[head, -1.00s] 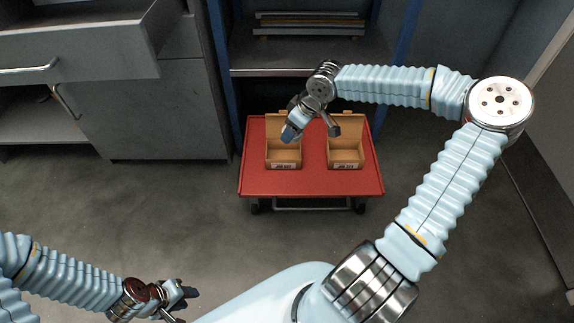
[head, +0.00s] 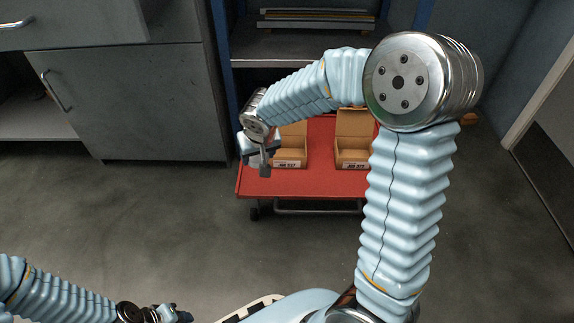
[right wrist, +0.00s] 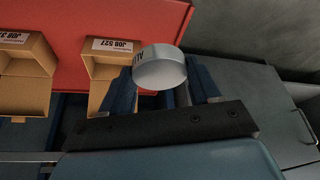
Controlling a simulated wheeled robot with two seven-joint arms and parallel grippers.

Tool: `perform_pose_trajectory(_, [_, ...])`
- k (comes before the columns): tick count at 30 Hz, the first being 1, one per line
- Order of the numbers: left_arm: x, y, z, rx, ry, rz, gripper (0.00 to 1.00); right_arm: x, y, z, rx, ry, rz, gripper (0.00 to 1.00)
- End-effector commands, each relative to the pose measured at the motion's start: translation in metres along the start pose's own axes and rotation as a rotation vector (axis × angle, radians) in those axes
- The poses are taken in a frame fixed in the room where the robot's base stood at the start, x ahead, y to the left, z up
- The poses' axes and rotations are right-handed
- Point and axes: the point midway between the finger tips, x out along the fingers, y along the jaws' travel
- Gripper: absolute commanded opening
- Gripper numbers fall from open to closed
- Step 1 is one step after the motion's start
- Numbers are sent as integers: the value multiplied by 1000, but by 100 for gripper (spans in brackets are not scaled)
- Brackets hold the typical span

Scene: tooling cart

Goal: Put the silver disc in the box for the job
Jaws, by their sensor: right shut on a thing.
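The silver disc (right wrist: 160,68), with dark lettering partly readable as "AL", is held between the fingers of my right gripper (right wrist: 163,88) in the right wrist view. In the head view my right gripper (head: 258,160) is over the cart's left side, just left of the left box; the disc cannot be made out there. The left open cardboard box (head: 290,150) has a label that reads JOB 527 in the wrist view. The right open box (head: 352,152) has a JOB label whose number is unclear. My left gripper (head: 172,316) is cut off at the bottom edge.
Both boxes stand on the red cart top (head: 318,183), their lids raised at the back. A grey cabinet (head: 130,100) stands to the left and a shelf (head: 300,47) behind the cart. The floor before the cart is clear.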

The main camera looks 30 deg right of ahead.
Motion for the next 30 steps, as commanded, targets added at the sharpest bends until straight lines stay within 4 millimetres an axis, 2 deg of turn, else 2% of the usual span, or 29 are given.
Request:
perform_pose_trajectory(1, [5,-2,0,0,1,0,36,18,-4,-6,48,-2,24,27])
perform_pose_trajectory(3, [6,-2,0,-1,1,0,36,36,-7,-22,153,1,67,27])
perform_pose_trajectory(6, [5,-2,0,-1,1,0,36,48,-5,-44,275,3,116,27])
perform_pose_trajectory(11, [5,-2,0,-1,1,0,36,60,6,-59,361,3,149,27])
perform_pose_trajectory(14, [7,-3,0,-1,1,0,36,71,25,-62,370,1,153,27])
perform_pose_trajectory(21, [8,-4,0,-1,2,0,36,107,88,-72,370,2,153,27])
perform_pose_trajectory(24, [12,-5,-1,-1,3,0,36,129,101,-69,366,1,151,27])
perform_pose_trajectory(30, [14,-6,-1,-1,4,-1,36,151,118,-68,364,3,150,27])
